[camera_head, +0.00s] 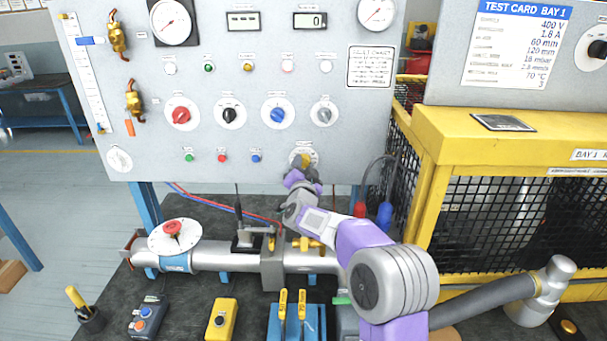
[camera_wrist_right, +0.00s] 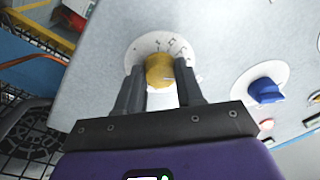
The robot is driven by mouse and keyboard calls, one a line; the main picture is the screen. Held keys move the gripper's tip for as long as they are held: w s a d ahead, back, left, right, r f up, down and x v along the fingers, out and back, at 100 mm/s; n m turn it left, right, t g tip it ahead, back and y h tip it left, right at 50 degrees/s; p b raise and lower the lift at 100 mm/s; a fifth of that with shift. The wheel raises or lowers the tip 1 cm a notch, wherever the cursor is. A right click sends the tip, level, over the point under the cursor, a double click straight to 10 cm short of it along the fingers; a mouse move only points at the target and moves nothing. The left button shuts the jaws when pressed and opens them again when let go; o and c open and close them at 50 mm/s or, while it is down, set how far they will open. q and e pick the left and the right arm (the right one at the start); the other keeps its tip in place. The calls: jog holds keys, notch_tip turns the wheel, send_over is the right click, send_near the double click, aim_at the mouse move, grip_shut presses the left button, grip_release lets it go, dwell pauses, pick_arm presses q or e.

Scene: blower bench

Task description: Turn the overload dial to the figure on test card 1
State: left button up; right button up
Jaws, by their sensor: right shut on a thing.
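A yellow knob (camera_wrist_right: 160,70) on a round white scale plate (camera_wrist_right: 143,45) sits between the fingers of my right gripper (camera_wrist_right: 159,82), which is shut on it. In the head view this dial (camera_head: 304,157) is at the lower right of the grey panel, with my right gripper (camera_head: 302,177) reaching it from below. Its label is too small to read, and the fingers hide part of the scale. The test card (camera_head: 515,42), headed "TEST CARD BAY 1", hangs at the upper right and lists 400 V, 1.8 A and other figures. My left gripper is not in view.
A row of red (camera_head: 181,114), black (camera_head: 229,115), blue (camera_head: 278,114) and grey (camera_head: 324,114) dials lies above. A steel pipe (camera_head: 215,257) with a red knob (camera_head: 172,229) runs below my right arm. A yellow guard frame (camera_head: 430,190) stands close on the right.

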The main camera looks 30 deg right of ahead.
jog(key=shift+m+b, duration=0.3)
jog(key=shift+m, duration=0.2)
jog(key=o, duration=1)
jog(key=shift+o, duration=0.2)
jog(key=v, duration=0.7)
jog(key=shift+s+a, duration=0.15)
jog(key=shift+s, duration=0.1)
